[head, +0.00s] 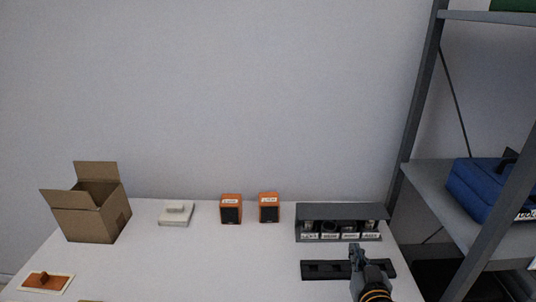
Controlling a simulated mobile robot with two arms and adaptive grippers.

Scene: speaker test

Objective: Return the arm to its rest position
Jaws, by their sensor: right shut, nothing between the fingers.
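My right gripper (356,252) shows at the lower right, over the right part of the white table (230,265). It is shut with nothing held. It is in front of a dark flat strip (323,270) with recesses and hides part of it. My left gripper is not in view. Two orange speakers (231,209) with dark fronts stand upright side by side near the middle back of the table.
A grey rack (340,212) with several labelled slots stands behind my right gripper. An open cardboard box (90,215) stands at left, with a white block (176,213) beside it. An orange piece (45,281) lies front left. A metal shelf (430,190) with a blue case (485,188) rises at right.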

